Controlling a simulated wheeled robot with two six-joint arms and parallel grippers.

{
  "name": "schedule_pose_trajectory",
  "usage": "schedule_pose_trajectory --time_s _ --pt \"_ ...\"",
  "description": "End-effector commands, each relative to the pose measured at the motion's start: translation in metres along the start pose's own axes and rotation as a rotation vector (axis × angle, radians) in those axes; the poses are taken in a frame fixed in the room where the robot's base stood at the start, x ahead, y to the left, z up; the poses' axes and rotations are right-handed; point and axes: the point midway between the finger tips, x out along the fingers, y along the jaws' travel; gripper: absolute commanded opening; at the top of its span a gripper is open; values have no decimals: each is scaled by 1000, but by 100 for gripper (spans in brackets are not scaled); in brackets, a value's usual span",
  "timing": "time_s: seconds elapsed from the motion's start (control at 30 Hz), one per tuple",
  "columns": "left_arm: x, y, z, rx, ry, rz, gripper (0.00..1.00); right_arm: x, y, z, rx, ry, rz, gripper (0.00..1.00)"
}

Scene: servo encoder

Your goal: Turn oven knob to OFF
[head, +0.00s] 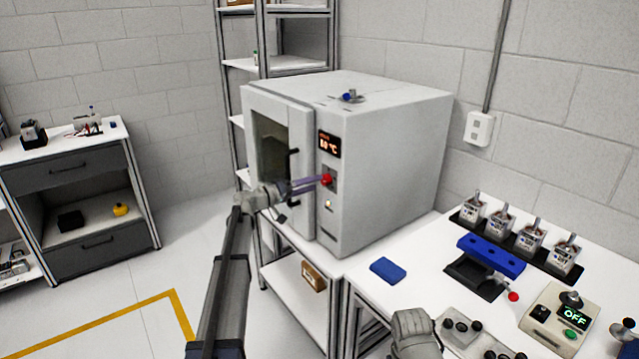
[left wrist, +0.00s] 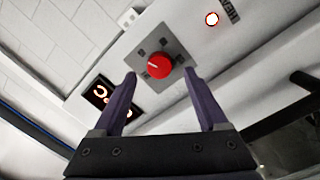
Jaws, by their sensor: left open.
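The oven (head: 385,150) is a white box on a white bench. Its red knob (head: 327,180) sits on the front panel, below the red-lit display (head: 329,145). In the left wrist view the red knob (left wrist: 159,66) is on a grey square plate with dark marks; a white line shows on the knob, but the labels are unreadable. My left gripper (head: 310,184) reaches the panel at the knob. In the left wrist view its purple fingers (left wrist: 158,86) are open, one on each side of the knob, apart from it.
A lit round indicator (left wrist: 211,19) is near the knob. The oven door handle (head: 292,165) is left of the panel.

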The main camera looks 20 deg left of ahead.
Motion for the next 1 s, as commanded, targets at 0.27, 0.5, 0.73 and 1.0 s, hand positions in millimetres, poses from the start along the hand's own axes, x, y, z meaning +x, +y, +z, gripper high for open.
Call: schedule_pose_trajectory --time_s 0.27,0.5,0.73,1.0 --pt "32 0 0 0 -1 0 76 0 0 0 0 0 0 50" --pt "33 0 0 0 0 0 74 0 0 0 0 0 0 50" --pt "33 0 0 0 0 0 49 0 0 0 0 0 0 50" --pt "32 0 0 0 -1 0 18 0 0 0 0 0 0 50"
